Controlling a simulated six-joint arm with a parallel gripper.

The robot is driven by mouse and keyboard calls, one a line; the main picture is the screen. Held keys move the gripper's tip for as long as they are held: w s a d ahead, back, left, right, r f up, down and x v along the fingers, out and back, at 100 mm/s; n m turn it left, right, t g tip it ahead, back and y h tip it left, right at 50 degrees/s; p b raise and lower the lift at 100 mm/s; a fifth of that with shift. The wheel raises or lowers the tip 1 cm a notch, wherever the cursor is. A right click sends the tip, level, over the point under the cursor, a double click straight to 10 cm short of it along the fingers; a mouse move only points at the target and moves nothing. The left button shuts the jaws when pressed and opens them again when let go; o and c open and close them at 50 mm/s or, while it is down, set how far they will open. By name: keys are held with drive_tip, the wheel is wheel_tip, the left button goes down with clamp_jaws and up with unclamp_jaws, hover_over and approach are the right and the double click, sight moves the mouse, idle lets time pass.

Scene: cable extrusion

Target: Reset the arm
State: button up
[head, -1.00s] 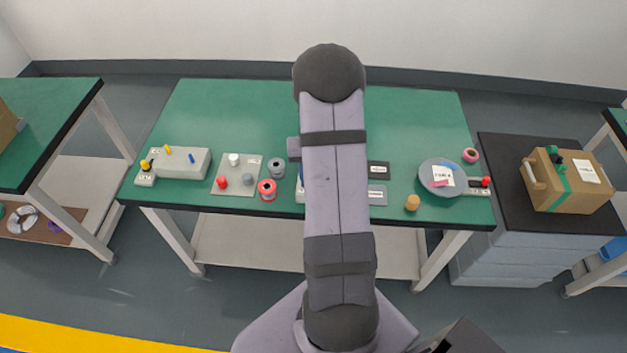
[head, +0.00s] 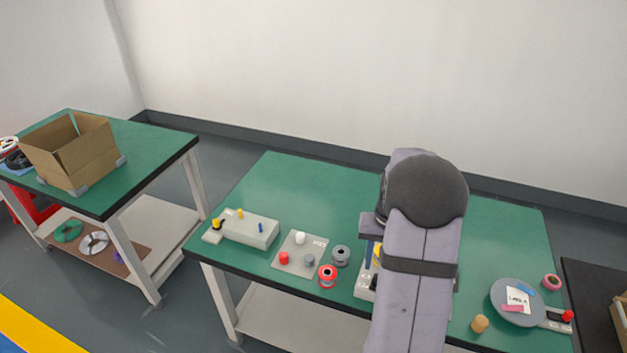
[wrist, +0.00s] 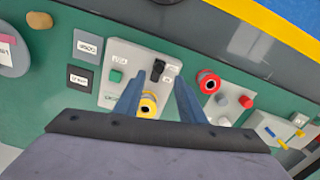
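My arm (head: 415,280) rises over the middle table in the head view and hides most of what is behind it. In the wrist view my gripper (wrist: 160,80) has two blue fingers standing apart, with nothing held between them. Beyond the fingers is a light panel (wrist: 128,58) with a green button (wrist: 115,76) and a black switch (wrist: 158,69). A yellow ring-shaped part (wrist: 148,105) shows between the fingers, lower down. How high the gripper is above the panel is hard to tell. The fingers are mostly hidden in the head view.
The green table (head: 285,180) carries a red spool (head: 327,276), a grey spool (head: 341,256), a plate with knobs (head: 287,262), a grey box (head: 250,229) and a round grey disc (head: 517,303). An open cardboard box (head: 77,160) stands on the left table. The table's back is clear.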

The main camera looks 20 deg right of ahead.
drive_tip(key=shift+w+d+f, duration=0.1)
drive_tip(key=s+a+f+g+y, duration=0.1)
drive_tip(key=s+a+f+g, duration=0.15)
drive_tip(key=s+a, duration=0.9)
drive_tip(key=s+a+r+n+t+h, duration=0.1)
drive_tip(key=a+r+n, duration=0.2)
drive_tip(key=a, duration=0.4)
drive_tip(key=a+r+n+t, duration=0.2)
drive_tip(key=a+r+n, duration=0.15)
drive_tip(key=a, duration=0.25)
wheel_tip(320, 180, down, 47)
drive_tip(key=b, duration=4.6)
drive_tip(key=shift+s+a+r, duration=0.15)
drive_tip(key=shift+s+a, duration=0.05)
